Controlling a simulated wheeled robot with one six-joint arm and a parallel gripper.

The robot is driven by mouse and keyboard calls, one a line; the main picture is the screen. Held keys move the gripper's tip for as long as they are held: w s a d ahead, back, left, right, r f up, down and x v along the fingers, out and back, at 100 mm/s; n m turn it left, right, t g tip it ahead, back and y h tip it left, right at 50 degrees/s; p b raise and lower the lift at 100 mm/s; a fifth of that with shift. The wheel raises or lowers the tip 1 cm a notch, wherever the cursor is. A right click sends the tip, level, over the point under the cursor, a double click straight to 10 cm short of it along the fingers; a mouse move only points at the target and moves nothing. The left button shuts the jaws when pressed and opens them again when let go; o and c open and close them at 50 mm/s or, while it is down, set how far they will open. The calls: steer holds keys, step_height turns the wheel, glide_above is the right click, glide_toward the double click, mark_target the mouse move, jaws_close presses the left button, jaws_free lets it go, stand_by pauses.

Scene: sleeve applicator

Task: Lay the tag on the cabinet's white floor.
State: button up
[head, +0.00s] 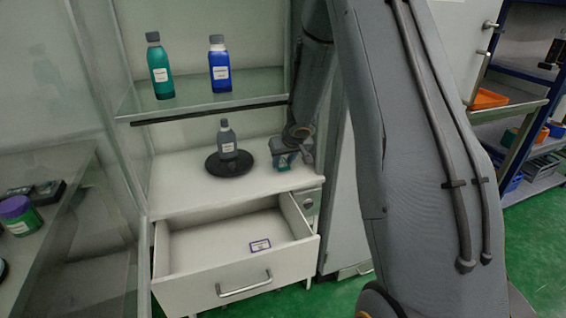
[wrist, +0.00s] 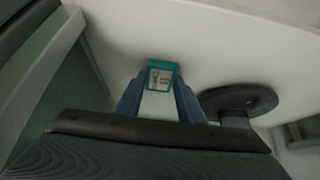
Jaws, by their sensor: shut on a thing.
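My gripper (head: 287,163) is low over the right part of the cabinet's white floor (head: 185,190). It is shut on a small teal-edged tag (wrist: 161,76) with a white face. In the wrist view, the tag sits between the two blue fingertips (wrist: 160,92), with the white floor (wrist: 215,50) around it. In the head view, only a bit of teal shows at the fingers. I cannot tell whether the tag touches the floor. A second tag (head: 260,245), white with a purple edge, lies in the open drawer (head: 205,250).
A grey bottle (head: 227,141) stands on a black round disc (head: 215,166) just left of my gripper; the disc (wrist: 245,97) is right in the wrist view. A glass shelf (head: 185,103) above holds a teal bottle (head: 160,70) and a blue bottle (head: 220,66).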

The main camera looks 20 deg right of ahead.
steer(key=shift+f, duration=0.1)
steer(key=o, duration=1)
steer(key=p+v, duration=0.6)
steer(key=v, duration=0.5)
steer(key=s+a+r+g+h, duration=0.1)
steer(key=s+r, duration=0.1)
steer(key=s, duration=0.4)
steer(key=s+a+r+g+h, duration=0.1)
steer(key=s+a+r, duration=0.15)
steer(key=s, duration=0.35)
steer(key=s+a+g, duration=0.1)
steer(key=s+a, duration=0.1)
steer(key=s, duration=0.4)
steer(key=s+a+g+y, duration=0.1)
steer(key=s+a, duration=0.2)
steer(key=s, duration=0.3)
steer(key=s+a+r+g+y, duration=0.1)
steer(key=s+a+g, duration=0.1)
steer(key=s, duration=0.5)
steer(key=shift+s+a, duration=0.1)
steer(key=shift+a, duration=0.5)
